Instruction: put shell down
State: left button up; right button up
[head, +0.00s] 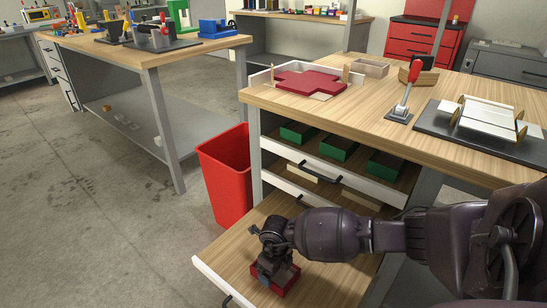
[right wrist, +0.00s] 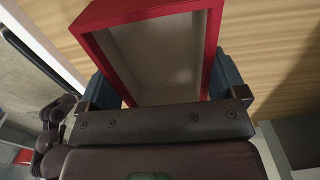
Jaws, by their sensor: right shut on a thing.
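The shell is a small open box, red outside with a pale grey inside. In the head view the red shell (head: 289,284) is at the bottom middle, over the wooden floor of the pulled-out lowest drawer (head: 338,283). My right gripper (head: 268,272) reaches down over it and partly hides it. In the right wrist view the shell (right wrist: 98,50) sits between the two blue-grey fingers of my right gripper (right wrist: 165,92), which is shut on it. I cannot tell whether the shell touches the drawer floor. My left gripper is not in view.
Drawers above hold green boxes (head: 346,141). A red bin (head: 227,172) stands left of the bench. On the bench top (head: 360,113) are a red cross-shaped blank (head: 311,84), a red-handled clamp (head: 404,98) and a dark plate with a white piece (head: 488,116). The open drawer has bare floor around the shell.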

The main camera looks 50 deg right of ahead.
jog(key=shift+r, duration=0.1)
jog(key=shift+f, duration=0.2)
jog(key=o, duration=0.6)
jog(key=shift+o, duration=0.2)
jog(key=shift+r, duration=0.1)
jog(key=shift+w+r, duration=0.1)
jog(key=shift+r, duration=0.25)
pick_arm(q)
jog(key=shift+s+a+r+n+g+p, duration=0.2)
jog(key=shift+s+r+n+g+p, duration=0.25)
jog(key=shift+p, duration=1.7)
pick_arm(e)
notch_tip(320, 180, up, 12)
jog(key=shift+f, duration=0.25)
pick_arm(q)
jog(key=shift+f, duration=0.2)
